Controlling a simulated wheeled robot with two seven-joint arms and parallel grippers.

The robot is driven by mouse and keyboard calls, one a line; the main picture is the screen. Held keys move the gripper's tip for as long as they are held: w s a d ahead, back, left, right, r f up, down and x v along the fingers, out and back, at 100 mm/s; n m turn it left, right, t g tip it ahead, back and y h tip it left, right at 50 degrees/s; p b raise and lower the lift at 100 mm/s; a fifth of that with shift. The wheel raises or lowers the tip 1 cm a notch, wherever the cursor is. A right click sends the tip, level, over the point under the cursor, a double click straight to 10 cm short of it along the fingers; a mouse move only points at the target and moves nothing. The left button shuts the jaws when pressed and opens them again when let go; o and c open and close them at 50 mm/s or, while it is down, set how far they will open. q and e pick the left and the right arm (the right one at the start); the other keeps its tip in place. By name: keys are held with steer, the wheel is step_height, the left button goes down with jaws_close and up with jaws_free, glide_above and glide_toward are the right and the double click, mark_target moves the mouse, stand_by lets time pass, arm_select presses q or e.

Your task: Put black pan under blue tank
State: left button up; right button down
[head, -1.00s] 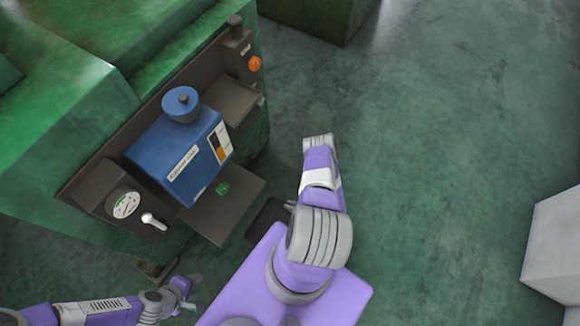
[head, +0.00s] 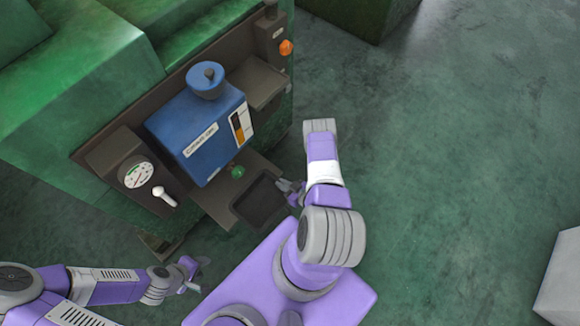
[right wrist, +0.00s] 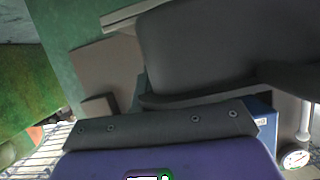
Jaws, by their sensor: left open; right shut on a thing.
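The blue tank (head: 203,138) is mounted on the front of the green machine, with a green knob (head: 237,172) below it. The black pan (head: 263,200) is at the front right edge of the brown shelf (head: 212,202) below the tank. My right gripper (head: 289,190) is shut on the pan's right side. In the right wrist view the pan (right wrist: 215,50) fills the upper right, and a bit of the blue tank (right wrist: 262,122) shows behind. I cannot tell whether the pan touches the shelf. My left gripper (head: 190,272) is open and empty at the lower left, away from the pan.
A round gauge (head: 138,175) and a white lever (head: 163,195) sit left of the tank. An orange knob (head: 286,47) is on the upper right of the machine. A white box (head: 562,280) stands at the far right.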

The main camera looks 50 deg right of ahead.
steer(key=w+b, duration=0.1)
steer(key=w, duration=0.4)
steer(key=w+a+b, duration=0.1)
steer(key=w, duration=0.5)
steer(key=w+b, duration=0.1)
steer(key=w, duration=0.5)
steer(key=shift+w+a+b, duration=0.15)
steer(key=shift+a+b, duration=0.05)
steer(key=shift+b, duration=0.15)
steer(key=shift+w+f+b, duration=0.3)
steer(key=shift+f+b, duration=0.3)
steer(key=shift+b, duration=0.05)
steer(key=shift+f+b, duration=0.45)
steer(key=shift+f, duration=0.05)
steer(key=c, duration=1.2)
jaws_free()
steer(key=shift+o, duration=0.2)
steer(key=shift+s, duration=0.1)
steer(key=p+v, duration=0.2)
steer(key=v, duration=0.5)
steer(key=shift+s+r, duration=0.15)
steer(key=shift+s, duration=0.05)
